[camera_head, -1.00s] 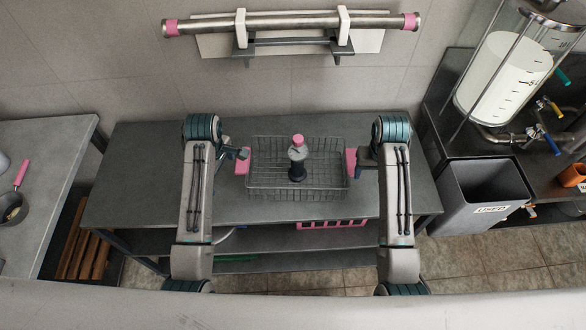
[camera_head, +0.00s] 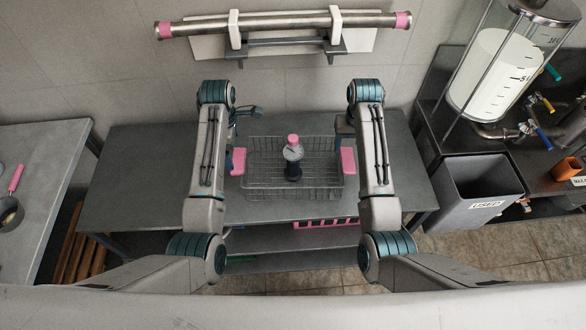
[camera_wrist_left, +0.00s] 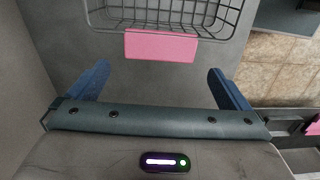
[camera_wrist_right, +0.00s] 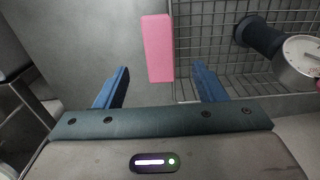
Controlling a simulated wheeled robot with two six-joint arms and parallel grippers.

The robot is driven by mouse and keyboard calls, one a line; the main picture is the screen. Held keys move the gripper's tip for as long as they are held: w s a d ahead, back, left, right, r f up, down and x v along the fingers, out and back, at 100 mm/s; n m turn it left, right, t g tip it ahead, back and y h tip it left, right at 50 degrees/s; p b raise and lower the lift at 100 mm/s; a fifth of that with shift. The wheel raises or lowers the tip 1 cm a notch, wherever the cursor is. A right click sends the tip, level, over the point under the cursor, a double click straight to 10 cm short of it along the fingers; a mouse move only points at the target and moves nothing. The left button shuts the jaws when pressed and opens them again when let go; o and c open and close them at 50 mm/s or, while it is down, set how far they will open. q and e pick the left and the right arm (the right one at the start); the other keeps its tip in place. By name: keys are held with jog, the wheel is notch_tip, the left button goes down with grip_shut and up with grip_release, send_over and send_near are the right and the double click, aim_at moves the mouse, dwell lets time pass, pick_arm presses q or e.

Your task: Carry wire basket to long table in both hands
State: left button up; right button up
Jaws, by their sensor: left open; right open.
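The wire basket (camera_head: 260,190) stands on a dark grey table (camera_head: 140,180) under the wall. It has a pink handle at its left end (camera_head: 238,161) and another at its right end (camera_head: 348,160). A dark gauge with a pink top (camera_head: 293,155) is inside it. My left gripper (camera_head: 257,110) is open and empty, apart from the left handle, which lies beyond its fingers in the left wrist view (camera_wrist_left: 160,46). My right gripper (camera_head: 344,122) is open and empty, apart from the right handle, which shows in the right wrist view (camera_wrist_right: 158,48). I cannot tell which table is the long table.
Another grey table (camera_head: 40,160) is at the left. A metal tube (camera_head: 285,24) rests on a wall rack. Table surface beside the basket is clear.

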aim_at(235, 160)
pick_arm(q)
notch_tip(235, 160, down, 8)
jog(key=shift+r, duration=0.1)
pick_arm(e)
notch_tip(235, 160, down, 8)
pick_arm(q)
jog(key=c, duration=0.9)
pick_arm(e)
jog(key=c, duration=0.9)
pick_arm(q)
jog(key=shift+c, duration=0.5)
pick_arm(e)
jog(key=c, duration=0.4)
jog(key=shift+r, duration=0.1)
jog(key=shift+c, duration=0.2)
